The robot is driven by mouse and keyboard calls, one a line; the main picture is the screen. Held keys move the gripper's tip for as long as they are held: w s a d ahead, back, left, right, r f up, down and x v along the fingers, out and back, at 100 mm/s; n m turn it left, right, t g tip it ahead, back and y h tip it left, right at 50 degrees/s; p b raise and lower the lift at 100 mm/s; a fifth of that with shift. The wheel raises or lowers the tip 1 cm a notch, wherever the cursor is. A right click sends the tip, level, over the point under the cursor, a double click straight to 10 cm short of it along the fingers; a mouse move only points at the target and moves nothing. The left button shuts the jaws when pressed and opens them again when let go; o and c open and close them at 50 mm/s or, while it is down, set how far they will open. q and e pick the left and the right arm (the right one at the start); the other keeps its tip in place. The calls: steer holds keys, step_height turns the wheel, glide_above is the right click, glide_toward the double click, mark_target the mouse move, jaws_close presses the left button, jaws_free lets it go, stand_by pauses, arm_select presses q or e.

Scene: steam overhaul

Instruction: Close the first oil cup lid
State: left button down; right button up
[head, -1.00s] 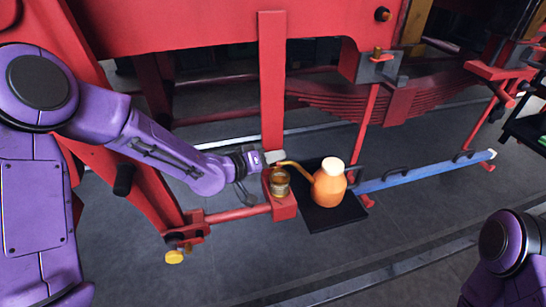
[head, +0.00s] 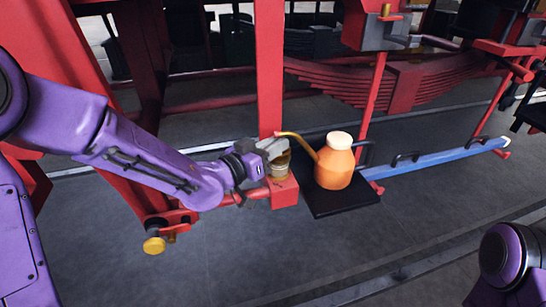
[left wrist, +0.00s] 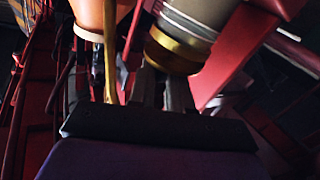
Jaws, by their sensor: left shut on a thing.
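The first oil cup (head: 279,172), a small brass-coloured cup, stands on a red bracket at the foot of a red upright. My left gripper (head: 275,150) is at its top and covers much of it, so the lid does not show clearly. In the left wrist view the cup (left wrist: 200,18) is a pale cylinder with a gold band, right by the tips of my left gripper (left wrist: 165,75). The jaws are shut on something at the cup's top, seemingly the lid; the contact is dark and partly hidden. My right gripper is out of view.
An orange oil can (head: 334,168) with a cream cap stands on a black tray (head: 325,206) just right of the cup, its spout close to my gripper. A blue bar (head: 430,162) lies further right. Red framework surrounds the cup. Grey floor in front is clear.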

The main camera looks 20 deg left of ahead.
arm_select(q)
steer(key=shift+s+d+f+m+t+h+b, duration=0.15)
steer(key=shift+f+m+b, duration=0.3)
steer(key=shift+b, duration=0.55)
steer(key=shift+s+d+f+m+t+h+b, duration=0.2)
steer(key=shift+m+b, duration=0.35)
steer(key=shift+b, duration=0.45)
steer(key=shift+a+m+b, duration=0.1)
steer(key=shift+m+b, duration=0.3)
steer(key=shift+b, duration=0.1)
steer(key=c, duration=1.1)
jaws_free()
